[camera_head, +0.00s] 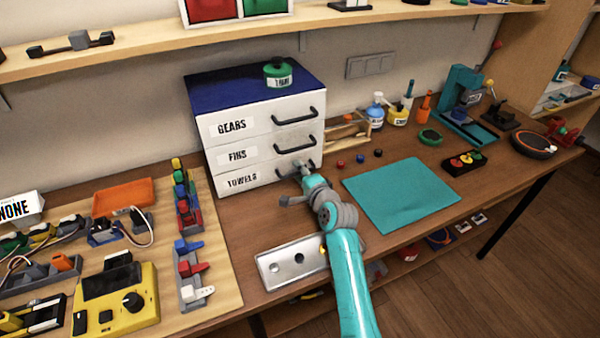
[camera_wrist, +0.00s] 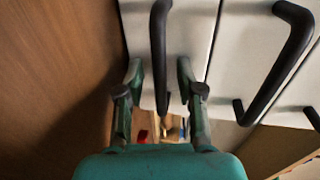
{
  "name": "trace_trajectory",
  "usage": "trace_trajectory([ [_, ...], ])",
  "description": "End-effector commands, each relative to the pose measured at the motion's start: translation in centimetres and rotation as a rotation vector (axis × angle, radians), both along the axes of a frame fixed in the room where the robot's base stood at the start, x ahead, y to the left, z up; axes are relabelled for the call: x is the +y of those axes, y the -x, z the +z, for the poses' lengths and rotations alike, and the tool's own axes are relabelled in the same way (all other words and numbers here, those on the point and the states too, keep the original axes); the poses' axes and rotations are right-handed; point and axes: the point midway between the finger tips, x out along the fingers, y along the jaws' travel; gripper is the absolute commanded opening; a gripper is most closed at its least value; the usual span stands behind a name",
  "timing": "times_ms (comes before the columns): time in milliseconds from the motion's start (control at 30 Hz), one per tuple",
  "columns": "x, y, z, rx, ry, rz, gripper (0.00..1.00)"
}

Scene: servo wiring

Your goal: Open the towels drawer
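The towels drawer (camera_head: 243,181) is the bottom one of a white cabinet with a dark blue top, and it looks shut. Its black handle is mostly hidden by my gripper (camera_head: 304,172) in the head view. In the wrist view the towels drawer front (camera_wrist: 190,35) is on the near left of the drawers, with its black handle (camera_wrist: 158,45) in the middle. My gripper (camera_wrist: 158,72) is open, with one finger on each side of this handle. A gap shows between the handle and both fingers.
The fins drawer (camera_head: 240,155) and gears drawer (camera_head: 233,126) sit above, both shut. A green-lidded tin (camera_head: 278,75) stands on top. A board with parts (camera_head: 222,270) is at left.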

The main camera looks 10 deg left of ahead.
Motion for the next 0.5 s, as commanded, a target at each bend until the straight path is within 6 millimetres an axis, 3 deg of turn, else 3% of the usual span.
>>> trace_trajectory([
  [33,-0.01,0.01,-0.01,0.0,0.0,0.0,0.25],
  [133,-0.01,0.02,-0.01,0.0,0.0,0.0,0.0],
  [500,-0.4,0.58,-0.1,0.001,0.0,0.0,0.0],
])
